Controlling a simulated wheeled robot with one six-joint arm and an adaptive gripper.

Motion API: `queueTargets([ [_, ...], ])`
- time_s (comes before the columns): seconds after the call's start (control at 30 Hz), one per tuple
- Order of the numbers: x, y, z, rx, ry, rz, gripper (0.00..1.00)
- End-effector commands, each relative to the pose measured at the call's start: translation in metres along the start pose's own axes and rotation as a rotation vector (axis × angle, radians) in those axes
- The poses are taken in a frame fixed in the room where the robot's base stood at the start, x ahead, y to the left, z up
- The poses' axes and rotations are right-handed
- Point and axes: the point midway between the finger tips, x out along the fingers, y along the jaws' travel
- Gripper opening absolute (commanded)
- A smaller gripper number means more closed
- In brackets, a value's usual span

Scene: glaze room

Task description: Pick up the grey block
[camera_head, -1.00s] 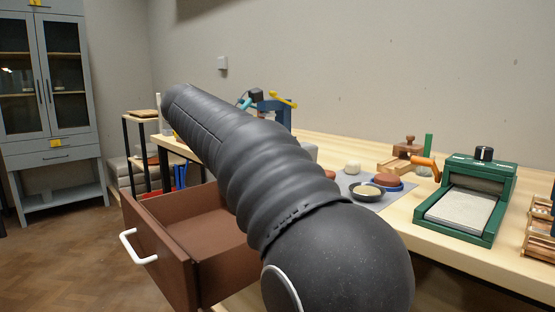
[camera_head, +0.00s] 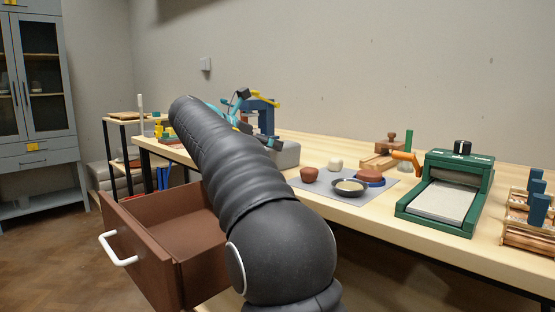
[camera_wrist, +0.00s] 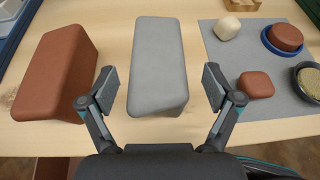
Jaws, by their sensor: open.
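The grey block (camera_wrist: 157,62) lies on the wooden table in the wrist view, its near end between the fingers of my gripper (camera_wrist: 160,92). The fingers are apart, one on each side of the block, with a gap on both sides. In the head view the grey block (camera_head: 286,154) shows partly behind my arm on the table. My gripper (camera_head: 240,110) is small there and partly hidden by my arm.
A reddish-brown block (camera_wrist: 57,70) lies left of the grey block. On the right a grey mat (camera_wrist: 262,100) holds clay lumps and dishes. A green slab roller (camera_head: 449,192) stands further right. A brown drawer (camera_head: 145,240) stands open below the table.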

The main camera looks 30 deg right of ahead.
Motion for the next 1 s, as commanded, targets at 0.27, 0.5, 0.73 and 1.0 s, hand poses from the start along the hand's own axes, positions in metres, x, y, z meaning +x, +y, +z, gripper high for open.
queueTargets([
  [0.27, 0.027, 0.0, -0.001, 0.0, 0.0, -0.003, 0.9],
  [0.5, 0.052, 0.001, 0.001, 0.001, 0.001, 0.0, 0.9],
  [0.73, 0.052, 0.001, 0.001, 0.0, 0.0, 0.001, 0.82],
  [1.0, 0.052, 0.001, 0.0, -0.001, 0.001, 0.0, 0.15],
])
